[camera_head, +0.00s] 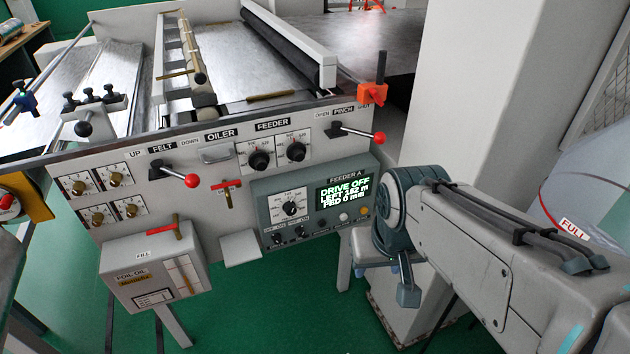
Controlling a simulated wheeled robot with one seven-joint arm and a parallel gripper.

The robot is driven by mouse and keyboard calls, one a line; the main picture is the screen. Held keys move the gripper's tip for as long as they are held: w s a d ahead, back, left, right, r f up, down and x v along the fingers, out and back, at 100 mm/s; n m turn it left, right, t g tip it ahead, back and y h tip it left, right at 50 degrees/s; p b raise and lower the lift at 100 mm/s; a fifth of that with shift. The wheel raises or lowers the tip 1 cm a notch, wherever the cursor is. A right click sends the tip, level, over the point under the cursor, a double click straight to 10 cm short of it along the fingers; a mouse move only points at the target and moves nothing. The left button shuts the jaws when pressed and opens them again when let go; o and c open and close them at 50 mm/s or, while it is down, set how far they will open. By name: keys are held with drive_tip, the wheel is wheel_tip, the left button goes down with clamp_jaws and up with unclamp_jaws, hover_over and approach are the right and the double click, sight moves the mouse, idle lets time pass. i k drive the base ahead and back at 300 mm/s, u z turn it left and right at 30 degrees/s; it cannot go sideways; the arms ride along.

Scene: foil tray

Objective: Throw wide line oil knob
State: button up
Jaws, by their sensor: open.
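No label reading "line oil" is legible, so I cannot tell which control is the line oil knob. A red T-handle on a brass stem (227,187) is on the panel below the OILER label (219,135). Another red handle on brass (165,230) is on top of the grey foil oil box (155,271), by its FILL label. Several brass knobs on dials (98,217) are at the panel's left. My gripper (389,281) hangs low at the right, partly hidden by my arm, open and apart from the panel and all these controls.
Red-ended levers for FELT (191,180) and PINCH (379,138) stick out of the panel. The grey feeder box (313,207) has a green display reading DRIVE OFF. A white column (490,100) stands at the right. Green floor is open below the panel.

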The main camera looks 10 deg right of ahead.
sight(299, 230)
drive_tip(key=k, duration=1)
drive_tip(key=u, duration=1.2)
drive_tip(key=i, duration=0.75)
drive_tip(key=z, duration=2.3)
